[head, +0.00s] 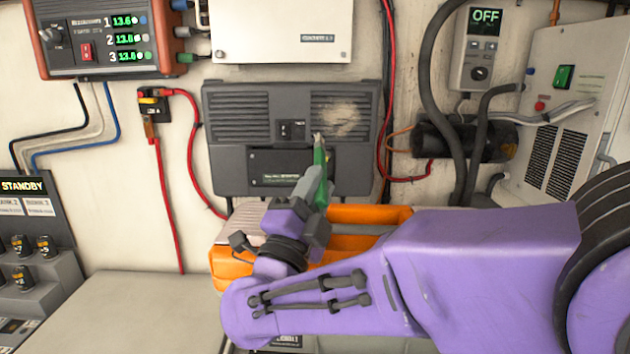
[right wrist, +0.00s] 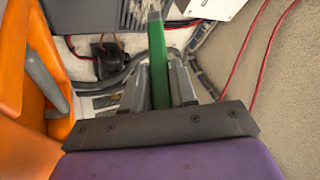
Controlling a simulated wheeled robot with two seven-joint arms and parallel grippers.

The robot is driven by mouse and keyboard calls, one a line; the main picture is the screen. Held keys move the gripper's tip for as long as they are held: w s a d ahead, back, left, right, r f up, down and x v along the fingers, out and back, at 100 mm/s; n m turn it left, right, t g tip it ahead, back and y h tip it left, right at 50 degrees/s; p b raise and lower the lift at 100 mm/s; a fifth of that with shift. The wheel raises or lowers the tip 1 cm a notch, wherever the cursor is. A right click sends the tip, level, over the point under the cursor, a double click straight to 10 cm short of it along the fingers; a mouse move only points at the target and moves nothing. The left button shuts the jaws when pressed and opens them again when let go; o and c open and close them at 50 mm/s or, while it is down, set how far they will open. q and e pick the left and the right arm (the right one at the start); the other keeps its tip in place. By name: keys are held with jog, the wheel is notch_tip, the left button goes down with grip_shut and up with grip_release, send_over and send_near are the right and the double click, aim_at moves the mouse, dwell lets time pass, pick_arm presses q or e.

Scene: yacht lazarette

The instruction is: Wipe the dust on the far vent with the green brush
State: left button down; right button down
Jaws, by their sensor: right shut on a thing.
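A dark grey wall unit (head: 230,140) has two slatted vents. A beige dust patch (head: 342,117) lies on the slats of its right vent (head: 362,102); the left vent (head: 238,106) looks clean. My right gripper (head: 312,188) is shut on the green brush (head: 320,172) in front of the unit. The brush points up, its pale tip just below and left of the dust in the head view; I cannot tell if it touches the unit. The right wrist view shows the green handle (right wrist: 158,68) between the fingers (right wrist: 162,82). My left gripper is out of view.
An orange box (head: 370,214) stands below the unit, behind my right arm. A red cable (head: 388,80) and a black hose (head: 432,90) run right of the unit. A grey bench top (head: 130,310) at lower left is clear.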

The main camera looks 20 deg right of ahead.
aim_at(325, 162)
jog(key=shift+d+r, duration=0.35)
jog(key=shift+r, duration=0.05)
jog(key=w, duration=0.2)
jog(key=w+d+p, duration=0.1)
jog(key=w, duration=0.2)
jog(key=shift+f, duration=0.1)
jog(key=shift+d, duration=0.2)
jog(key=shift+a, duration=0.1)
jog(key=shift+w+d, duration=0.25)
jog(key=shift+w, duration=0.55)
jog(key=shift+d, duration=0.1)
